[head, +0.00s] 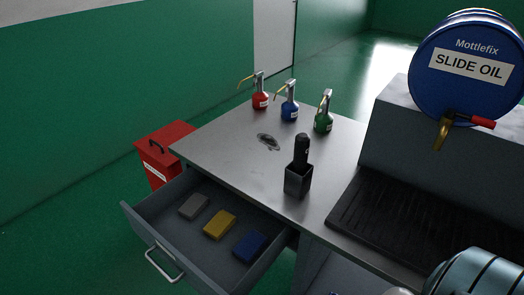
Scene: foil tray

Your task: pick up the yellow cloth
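The yellow cloth (219,224) is a small folded block. It lies flat in the open drawer (142,222) under the bench top, between a grey cloth (194,206) on its left and a blue cloth (249,246) on its right, with gaps between them. Nothing covers it. Neither of my grippers shows in the head view. A rounded metallic part at the bottom right corner looks like one of my arm links.
The drawer's handle (164,264) faces the lower left. On the bench top (225,143) stand red (260,101), blue (289,111) and green (323,121) oil cans and a dark holder (298,181). A red bin (165,148) stands beside the bench. A blue drum (462,85) is at right.

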